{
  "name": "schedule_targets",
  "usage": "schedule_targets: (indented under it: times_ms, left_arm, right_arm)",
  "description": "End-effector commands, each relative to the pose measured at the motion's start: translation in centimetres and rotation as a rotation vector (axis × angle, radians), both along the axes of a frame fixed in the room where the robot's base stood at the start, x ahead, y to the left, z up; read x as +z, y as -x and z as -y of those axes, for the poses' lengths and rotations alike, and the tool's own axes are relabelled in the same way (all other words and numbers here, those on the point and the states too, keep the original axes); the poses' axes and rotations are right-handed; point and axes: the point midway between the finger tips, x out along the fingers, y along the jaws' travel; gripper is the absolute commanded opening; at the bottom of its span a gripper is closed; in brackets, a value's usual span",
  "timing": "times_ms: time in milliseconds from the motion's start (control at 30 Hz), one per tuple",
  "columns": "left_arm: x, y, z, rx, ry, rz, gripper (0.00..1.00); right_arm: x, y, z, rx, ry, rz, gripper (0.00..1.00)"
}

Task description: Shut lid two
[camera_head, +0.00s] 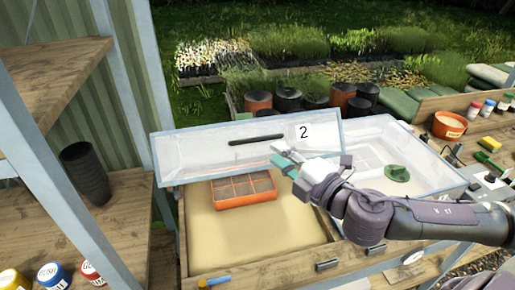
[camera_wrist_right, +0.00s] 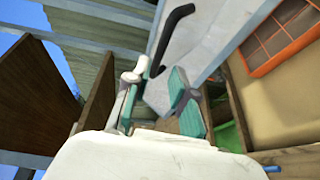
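Lid two (camera_head: 215,150) is a clear framed panel with a black bar handle (camera_head: 256,140) and a white label "2". It stands raised and tilted over a wooden box (camera_head: 255,273) with a sand-coloured floor. My right gripper (camera_head: 281,153) is in front of the lid's right half, below the label. In the right wrist view its teal-padded fingers (camera_wrist_right: 153,100) are apart with nothing visibly held. The lid (camera_wrist_right: 205,40) and its handle (camera_wrist_right: 172,35) show beyond the fingertips there. Contact with the lid cannot be told. My left gripper is out of view.
An orange divided tray (camera_head: 243,202) lies inside the box. A second clear-topped box (camera_head: 425,170) with a green item (camera_head: 397,173) is at right, partly behind my right arm. A shelf post (camera_head: 60,185) and dark pots (camera_head: 85,173) stand left. A blue-tipped tool (camera_head: 215,281) lies on the front edge.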

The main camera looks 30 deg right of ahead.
Motion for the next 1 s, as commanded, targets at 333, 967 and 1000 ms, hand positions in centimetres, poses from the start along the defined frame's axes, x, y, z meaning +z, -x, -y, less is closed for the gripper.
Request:
schedule_targets:
  times_ms: [333,967,1000]
  left_arm:
    - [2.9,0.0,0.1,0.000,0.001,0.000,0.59]
    - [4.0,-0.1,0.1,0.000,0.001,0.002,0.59]
    - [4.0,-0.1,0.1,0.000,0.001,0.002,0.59]
  right_arm:
    - [0.4,-5.1,-1.0,-0.002,-0.006,0.002,0.25]
    - [-0.5,-8.3,-1.7,0.001,0.000,-0.001,0.21]
    - [-0.5,-8.3,-1.7,0.001,0.000,-0.001,0.15]
